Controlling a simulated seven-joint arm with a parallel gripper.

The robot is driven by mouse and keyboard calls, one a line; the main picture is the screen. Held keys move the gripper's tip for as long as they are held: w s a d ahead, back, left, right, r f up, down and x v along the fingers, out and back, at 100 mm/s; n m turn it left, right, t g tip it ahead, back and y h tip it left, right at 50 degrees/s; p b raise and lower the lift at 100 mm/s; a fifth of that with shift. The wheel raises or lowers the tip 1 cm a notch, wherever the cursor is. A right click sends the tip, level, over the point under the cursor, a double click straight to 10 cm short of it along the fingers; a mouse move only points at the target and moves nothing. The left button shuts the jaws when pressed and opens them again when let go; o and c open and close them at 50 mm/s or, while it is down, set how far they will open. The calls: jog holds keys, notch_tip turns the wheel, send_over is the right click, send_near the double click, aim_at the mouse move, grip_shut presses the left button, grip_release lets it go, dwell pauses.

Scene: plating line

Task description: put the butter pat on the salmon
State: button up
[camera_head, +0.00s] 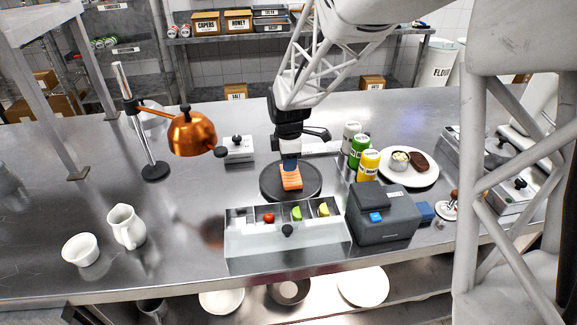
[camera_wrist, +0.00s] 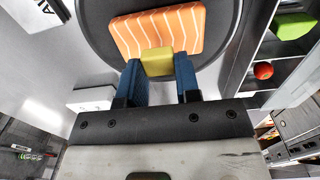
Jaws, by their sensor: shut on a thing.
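The salmon (camera_wrist: 160,30) is an orange fillet with pale stripes, lying on a round dark plate (camera_wrist: 95,28). In the head view the salmon (camera_head: 292,181) shows on the dark plate (camera_head: 310,183), below my gripper (camera_head: 289,164). In the wrist view my gripper (camera_wrist: 159,75) has its two blue fingers shut on the yellow butter pat (camera_wrist: 158,61). The butter overlaps the near edge of the salmon in this view. I cannot tell whether it touches the salmon. The fingers hide the butter in the head view.
A divided bin (camera_head: 286,245) with a tomato and green and yellow pieces stands just in front of the plate. Several bottles (camera_head: 366,163) and a dark grey machine (camera_head: 383,213) stand to the right. A copper lamp (camera_head: 192,134) hangs at the left. The left counter is mostly clear.

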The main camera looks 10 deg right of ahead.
jog(key=shift+f, duration=1.1)
jog(key=shift+f, duration=0.15)
jog(key=o, duration=0.7)
notch_tip(320, 180, up, 12)
dwell(0.4)
jog(key=shift+s+r, duration=0.1)
jog(key=shift+r, duration=0.1)
